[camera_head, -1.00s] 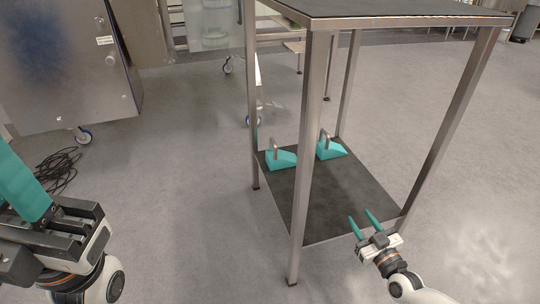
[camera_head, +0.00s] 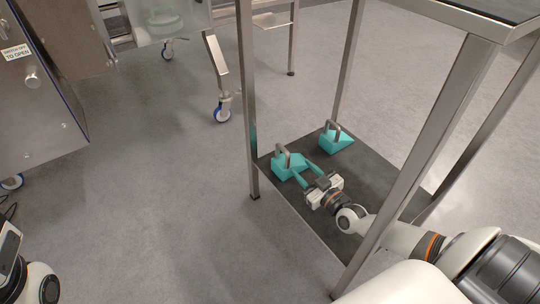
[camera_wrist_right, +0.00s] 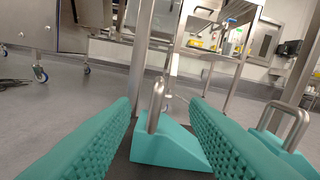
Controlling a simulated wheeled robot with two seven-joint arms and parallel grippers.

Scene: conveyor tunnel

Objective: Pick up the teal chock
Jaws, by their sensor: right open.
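Two teal chocks with metal loop handles sit on the dark lower shelf (camera_head: 385,176) of a metal table. The nearer, left chock (camera_head: 287,168) is right in front of my right gripper (camera_head: 308,176), whose teal fingers are open and reach toward it. In the right wrist view, this chock (camera_wrist_right: 166,148) and its upright handle stand between the two open fingers (camera_wrist_right: 160,140), a little beyond them. The other chock (camera_head: 337,142) is farther back, and it shows at the right edge of the wrist view, partly hidden by the right finger. My left gripper is out of the head view.
The table's metal legs (camera_head: 248,110) frame the shelf, and my right arm reaches in beside the near leg (camera_head: 425,150). The table top (camera_head: 470,12) hangs above. A steel machine (camera_head: 40,100) and a caster (camera_head: 222,108) stand to the left. Grey floor lies open between.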

